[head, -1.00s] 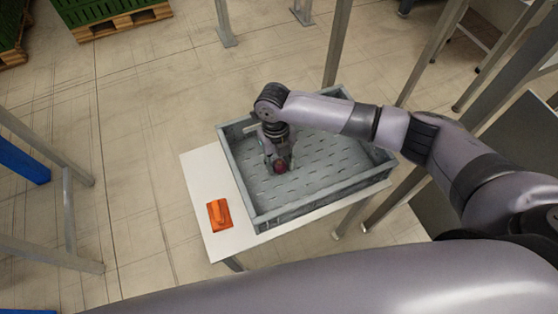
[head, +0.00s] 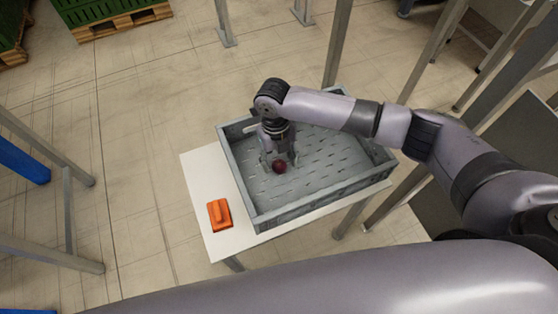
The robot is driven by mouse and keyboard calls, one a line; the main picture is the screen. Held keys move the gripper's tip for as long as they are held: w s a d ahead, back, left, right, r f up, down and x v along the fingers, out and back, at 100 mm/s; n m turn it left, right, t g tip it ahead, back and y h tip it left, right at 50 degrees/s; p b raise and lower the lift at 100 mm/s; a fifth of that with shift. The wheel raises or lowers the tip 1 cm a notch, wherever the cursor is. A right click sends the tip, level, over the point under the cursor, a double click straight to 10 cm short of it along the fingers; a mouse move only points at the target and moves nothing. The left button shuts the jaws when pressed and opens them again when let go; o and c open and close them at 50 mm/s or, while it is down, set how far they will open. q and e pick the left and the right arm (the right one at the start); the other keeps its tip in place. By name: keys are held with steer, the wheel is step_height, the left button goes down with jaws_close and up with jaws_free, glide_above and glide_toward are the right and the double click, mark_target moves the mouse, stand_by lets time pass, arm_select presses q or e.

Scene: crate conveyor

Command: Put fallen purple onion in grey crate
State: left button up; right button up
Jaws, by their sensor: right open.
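The grey crate (head: 255,204) stands on a white table, and its slotted floor is otherwise bare. The purple onion (head: 279,167), small, round and dark red-purple, is inside the crate toward its left end. My right gripper (head: 279,162) reaches down into the crate at the onion, its fingers open and spread to either side of it. The onion appears to rest on the crate floor. My left gripper does not show.
An orange object (head: 219,214) lies on the white table (head: 205,170) left of the crate. Metal posts (head: 338,45) stand behind and to the right. Pallets with green crates (head: 95,12) are at the far left back.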

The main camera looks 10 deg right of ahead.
step_height(320, 180, up, 11)
steer(key=w, duration=0.1)
steer(key=shift+w+a, duration=0.15)
steer(key=shift+w, duration=0.05)
steer(key=shift+s+f, duration=0.1)
